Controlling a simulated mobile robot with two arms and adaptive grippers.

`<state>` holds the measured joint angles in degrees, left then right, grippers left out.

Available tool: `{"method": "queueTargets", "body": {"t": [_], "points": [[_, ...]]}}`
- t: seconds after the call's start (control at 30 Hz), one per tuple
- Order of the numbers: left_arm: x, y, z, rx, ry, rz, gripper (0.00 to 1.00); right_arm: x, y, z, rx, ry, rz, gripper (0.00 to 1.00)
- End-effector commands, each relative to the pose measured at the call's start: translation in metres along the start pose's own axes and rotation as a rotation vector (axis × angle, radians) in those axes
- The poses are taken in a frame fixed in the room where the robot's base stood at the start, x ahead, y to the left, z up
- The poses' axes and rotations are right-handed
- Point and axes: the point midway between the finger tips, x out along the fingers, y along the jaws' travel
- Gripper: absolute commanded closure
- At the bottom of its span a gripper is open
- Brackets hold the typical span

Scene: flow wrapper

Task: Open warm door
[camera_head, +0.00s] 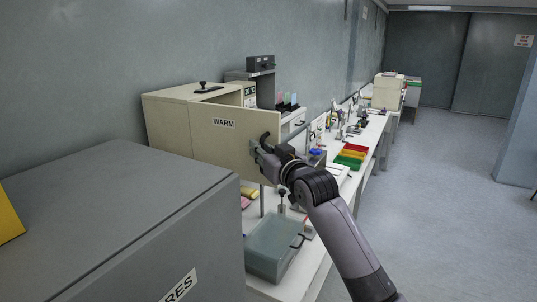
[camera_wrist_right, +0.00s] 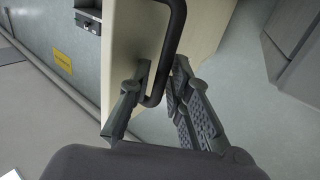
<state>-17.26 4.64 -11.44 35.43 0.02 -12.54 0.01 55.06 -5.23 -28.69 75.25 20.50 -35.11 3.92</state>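The warm door (camera_head: 210,138) is a beige panel labelled "WARM" on the front of a beige cabinet (camera_head: 160,125). In the head view it stands swung out at an angle, with the cabinet's interior side hidden behind it. Its dark curved handle (camera_head: 266,138) is near the right edge. My right gripper (camera_head: 262,150) is at the handle. In the right wrist view the black handle (camera_wrist_right: 172,45) runs down between the two fingers of my right gripper (camera_wrist_right: 160,85), which are close around its lower end; firm contact is hard to tell. My left gripper is not in view.
A grey cabinet (camera_head: 110,215) fills the near left. A grey-green box (camera_head: 275,248) stands on the white bench below my right arm. Red, yellow and green trays (camera_head: 350,157) lie farther along the bench. Open floor (camera_head: 450,190) lies to the right.

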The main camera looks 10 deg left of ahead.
Motion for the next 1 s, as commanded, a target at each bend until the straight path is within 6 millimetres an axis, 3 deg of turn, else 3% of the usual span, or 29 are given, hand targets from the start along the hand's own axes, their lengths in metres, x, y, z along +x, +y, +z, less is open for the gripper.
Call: {"method": "queueTargets", "body": {"t": [0.17, 0.7, 1.0], "points": [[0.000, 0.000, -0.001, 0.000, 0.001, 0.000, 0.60, -0.017, 0.001, 0.001, -0.001, 0.001, 0.001, 0.82], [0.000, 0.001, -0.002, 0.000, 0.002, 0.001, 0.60, -0.106, 0.001, 0.001, -0.001, 0.001, 0.002, 0.82], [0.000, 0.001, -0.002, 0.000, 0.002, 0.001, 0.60, -0.119, 0.001, 0.000, -0.001, 0.000, 0.001, 0.82]]}}
